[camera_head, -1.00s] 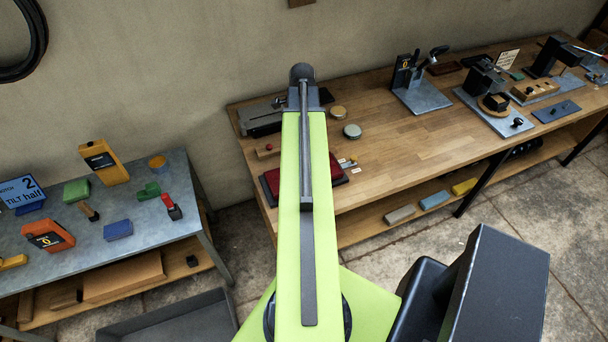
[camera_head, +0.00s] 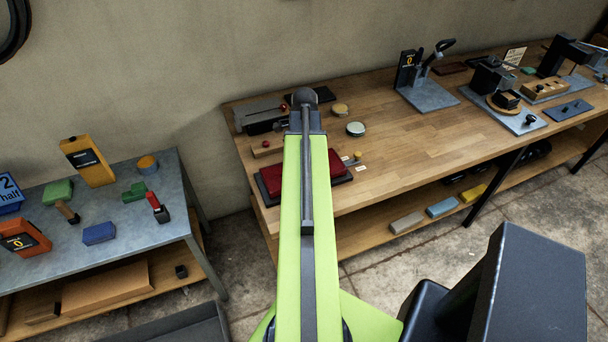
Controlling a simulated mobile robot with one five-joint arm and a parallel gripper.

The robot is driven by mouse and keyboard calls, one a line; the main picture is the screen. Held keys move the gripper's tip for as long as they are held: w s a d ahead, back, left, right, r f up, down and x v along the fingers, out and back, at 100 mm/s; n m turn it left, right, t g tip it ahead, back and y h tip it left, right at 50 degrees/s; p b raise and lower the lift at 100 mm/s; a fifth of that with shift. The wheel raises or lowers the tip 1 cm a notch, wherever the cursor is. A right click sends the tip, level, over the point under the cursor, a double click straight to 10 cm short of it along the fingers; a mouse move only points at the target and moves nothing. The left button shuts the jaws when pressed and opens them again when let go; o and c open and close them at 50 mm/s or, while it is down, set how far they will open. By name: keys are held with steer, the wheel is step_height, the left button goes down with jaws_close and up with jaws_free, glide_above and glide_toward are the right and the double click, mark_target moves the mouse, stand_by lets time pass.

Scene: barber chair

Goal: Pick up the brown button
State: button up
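My lime-green arm (camera_head: 303,240) reaches up the middle of the picture toward the wooden workbench (camera_head: 410,140). Its dark end joint (camera_head: 306,98) stands in front of the bench's left part. My gripper's fingers do not show; they are hidden behind or below the arm. I cannot pick out the brown button for certain. A tiny tan round piece (camera_head: 357,155) lies near small white labels, right of a red pad (camera_head: 286,177). Part of that pad and the area behind the arm are hidden.
Two round tins, one yellowish (camera_head: 340,110) and one pale grey-topped (camera_head: 355,129), stand right of my arm's end. A clamp on a grey plate (camera_head: 432,97) stands farther right. A grey table (camera_head: 190,195) with several blocks is at the left. The bench middle is clear.

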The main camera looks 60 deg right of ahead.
steer(key=shift+f, duration=0.4)
jaws_close()
